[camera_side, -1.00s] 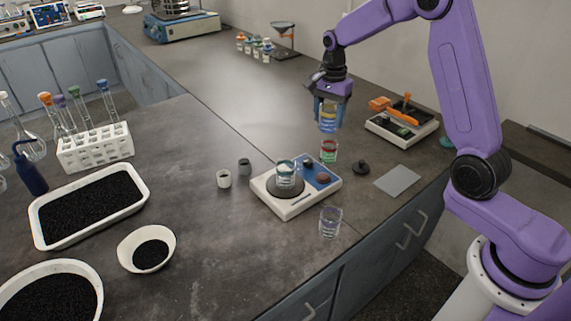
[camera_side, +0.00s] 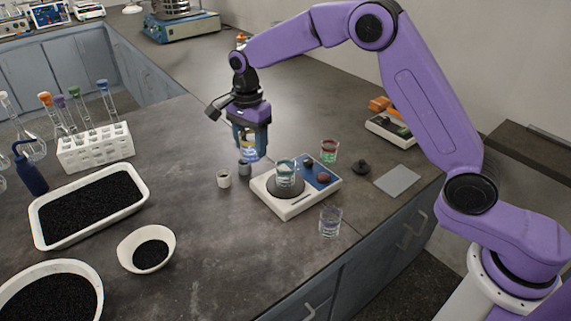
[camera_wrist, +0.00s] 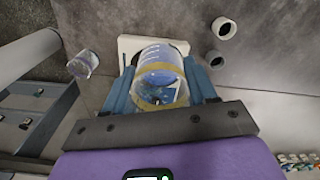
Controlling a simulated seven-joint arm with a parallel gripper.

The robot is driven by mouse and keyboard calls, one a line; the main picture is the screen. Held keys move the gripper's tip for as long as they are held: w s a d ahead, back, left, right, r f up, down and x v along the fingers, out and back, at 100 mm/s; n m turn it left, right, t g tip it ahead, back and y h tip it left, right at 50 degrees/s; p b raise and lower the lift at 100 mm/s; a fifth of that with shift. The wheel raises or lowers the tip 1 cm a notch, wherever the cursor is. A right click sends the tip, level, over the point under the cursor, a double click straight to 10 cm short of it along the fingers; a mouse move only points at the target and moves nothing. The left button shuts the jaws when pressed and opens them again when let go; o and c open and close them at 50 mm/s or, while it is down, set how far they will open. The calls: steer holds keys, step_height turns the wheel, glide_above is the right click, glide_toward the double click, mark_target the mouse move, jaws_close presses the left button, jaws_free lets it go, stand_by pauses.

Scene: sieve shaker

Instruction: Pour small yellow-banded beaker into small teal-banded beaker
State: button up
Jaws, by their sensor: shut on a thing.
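My gripper (camera_side: 250,146) is shut on the small yellow-banded beaker (camera_side: 249,154) and holds it above the bench, just left of and behind the teal-banded beaker. In the wrist view the yellow-banded beaker (camera_wrist: 160,78) sits between both fingers, with blue contents inside. The small teal-banded beaker (camera_side: 286,172) stands upright on the dark round plate of a white-and-blue device (camera_side: 290,210). In the wrist view the device shows as a white edge behind the held beaker, which hides the teal-banded beaker.
A red-banded beaker (camera_side: 329,152) stands behind the device and a purple-banded beaker (camera_side: 330,222) in front. A white cup (camera_side: 224,178) and a grey cup (camera_side: 245,168) stand close below my gripper. A black knobbed piece (camera_side: 361,167) and grey pad (camera_side: 397,180) lie right.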

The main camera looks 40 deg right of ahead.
step_height(320, 180, down, 12)
steer(key=shift+a, duration=0.15)
stand_by(0.3)
steer(key=shift+r, duration=0.1)
step_height(320, 180, up, 6)
steer(key=y, duration=0.8)
glide_above(285, 174)
steer(key=w+a, duration=0.2)
steer(key=shift+w+a+n+t, duration=0.1)
steer(key=shift+a+n+t, duration=0.05)
steer(key=shift+n+t, duration=0.2)
steer(key=shift+f+y, duration=0.2)
steer(key=shift+y, duration=0.4)
steer(key=shift+d+r+y, duration=0.2)
steer(key=shift+r+y, duration=0.05)
steer(key=shift+y, duration=0.65)
steer(key=shift+d+f+t+y, duration=0.1)
steer(key=shift+f+t+y, duration=0.35)
steer(key=shift+y, duration=0.35)
steer(key=shift+d+r+y, duration=0.15)
steer(key=shift+r+y, duration=0.05)
steer(key=shift+y, duration=0.7)
stand_by(1.7)
